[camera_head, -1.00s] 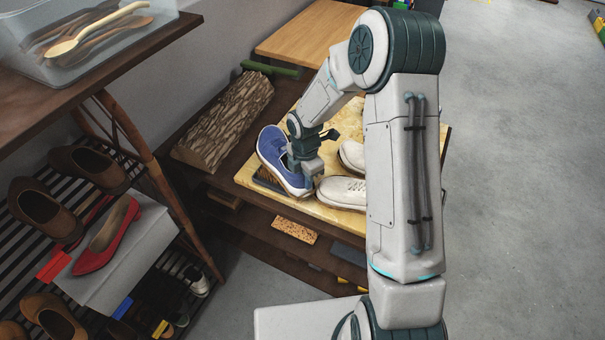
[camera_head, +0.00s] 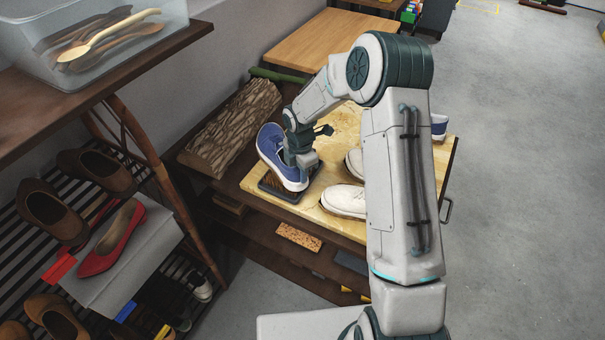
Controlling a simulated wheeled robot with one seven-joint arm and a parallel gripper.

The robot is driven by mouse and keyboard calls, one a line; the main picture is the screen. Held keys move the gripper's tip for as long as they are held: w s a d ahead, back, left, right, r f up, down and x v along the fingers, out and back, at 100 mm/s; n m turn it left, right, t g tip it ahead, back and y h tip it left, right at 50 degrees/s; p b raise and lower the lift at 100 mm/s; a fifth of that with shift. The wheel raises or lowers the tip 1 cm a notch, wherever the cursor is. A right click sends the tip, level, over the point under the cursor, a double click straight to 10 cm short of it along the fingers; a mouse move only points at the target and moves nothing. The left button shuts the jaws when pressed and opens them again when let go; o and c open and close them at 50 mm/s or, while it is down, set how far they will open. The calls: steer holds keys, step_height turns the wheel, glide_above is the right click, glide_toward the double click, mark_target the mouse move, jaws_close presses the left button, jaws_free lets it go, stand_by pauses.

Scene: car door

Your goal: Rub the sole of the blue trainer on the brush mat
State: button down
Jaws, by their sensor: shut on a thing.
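The blue trainer (camera_head: 274,152) with a white sole edge is at the left part of the yellowish board (camera_head: 327,170) on the low unit. My gripper (camera_head: 297,160) is shut on the trainer at its right side. The dark brush mat (camera_head: 268,188) shows beneath the trainer, with its front left corner and edge in sight. The trainer covers much of the mat. I cannot tell whether the sole presses on the bristles.
White shoes (camera_head: 345,199) stand to the right on the board, partly behind my arm. A blue and white item (camera_head: 438,126) shows further right. A bark-covered log (camera_head: 235,127) lies behind on the left. A shoe rack (camera_head: 110,235) and a shelf with a clear bin (camera_head: 98,38) stand at left.

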steer(key=shift+s+d, duration=1.2)
steer(key=shift+s, duration=1.5)
steer(key=shift+w+a, duration=0.4)
steer(key=shift+w, duration=0.5)
steer(key=shift+w+a, duration=0.45)
steer(key=shift+w, duration=0.5)
steer(key=shift+w+a, duration=0.4)
steer(key=shift+w, duration=0.5)
steer(key=shift+s+d, duration=1.2)
steer(key=shift+s, duration=1.5)
steer(key=shift+w+a+p, duration=0.2)
steer(key=shift+w+a, duration=0.2)
steer(key=shift+w, duration=0.5)
steer(key=shift+w+a+p, duration=0.15)
steer(key=shift+w+a, duration=0.25)
steer(key=shift+w, duration=0.55)
steer(key=shift+w+a+p, duration=0.2)
steer(key=shift+w+a, duration=0.2)
steer(key=shift+w, duration=0.5)
